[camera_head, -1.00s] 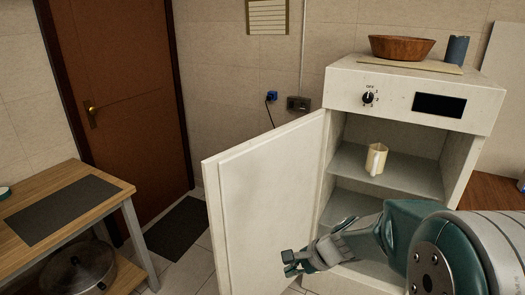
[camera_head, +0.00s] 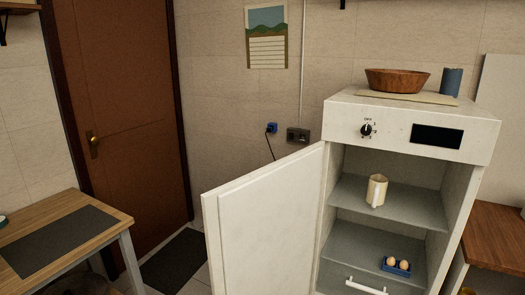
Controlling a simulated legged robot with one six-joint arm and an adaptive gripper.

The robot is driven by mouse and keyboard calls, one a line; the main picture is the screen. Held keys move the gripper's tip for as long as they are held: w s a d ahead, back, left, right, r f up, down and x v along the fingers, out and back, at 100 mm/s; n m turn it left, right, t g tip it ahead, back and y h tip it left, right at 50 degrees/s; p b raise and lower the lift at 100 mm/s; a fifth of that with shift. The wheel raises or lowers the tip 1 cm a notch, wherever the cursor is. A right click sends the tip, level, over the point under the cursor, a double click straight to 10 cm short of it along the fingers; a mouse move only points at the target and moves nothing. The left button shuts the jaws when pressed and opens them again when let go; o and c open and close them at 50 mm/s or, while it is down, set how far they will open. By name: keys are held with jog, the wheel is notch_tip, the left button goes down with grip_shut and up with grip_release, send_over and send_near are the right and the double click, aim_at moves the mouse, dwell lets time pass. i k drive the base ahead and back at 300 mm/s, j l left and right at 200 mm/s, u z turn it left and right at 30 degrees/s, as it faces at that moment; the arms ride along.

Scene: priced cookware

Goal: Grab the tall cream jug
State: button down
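The tall cream jug (camera_head: 376,191) stands upright on the upper shelf (camera_head: 415,204) of the open white cabinet (camera_head: 480,140). Its handle faces the front. Nothing stands beside it on that shelf. My gripper is not in this view.
The cabinet door (camera_head: 262,225) is swung open to the left. A blue tray (camera_head: 396,265) with eggs sits on the lower shelf. A wooden bowl (camera_head: 397,80) and a blue cup (camera_head: 451,81) are on top. A wooden table (camera_head: 115,222) stands at left, another surface (camera_head: 495,235) at right.

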aim_at(377, 185)
jog(key=z, duration=0.45)
jog(key=i+j+z, duration=0.1)
jog(key=j+z, duration=0.35)
jog(key=j, duration=0.25)
jog(key=j+z, duration=0.45)
jog(key=j, duration=0.85)
jog(key=k+j, duration=0.1)
jog(key=j, duration=0.5)
jog(key=k+j+z, duration=0.1)
jog(key=j, duration=0.45)
jog(key=k+l+u, duration=0.2)
jog(key=l, duration=0.35)
jog(key=i+l+u, duration=0.15)
jog(key=l, duration=0.2)
jog(key=i+l+u, duration=0.15)
jog(key=l, duration=0.25)
jog(key=i+l+u, duration=0.15)
jog(key=l, duration=0.25)
jog(key=i+l+u, duration=0.15)
jog(key=l, duration=0.3)
jog(key=i+l+u, duration=0.25)
jog(key=i+l, duration=0.05)
jog(key=l, duration=0.1)
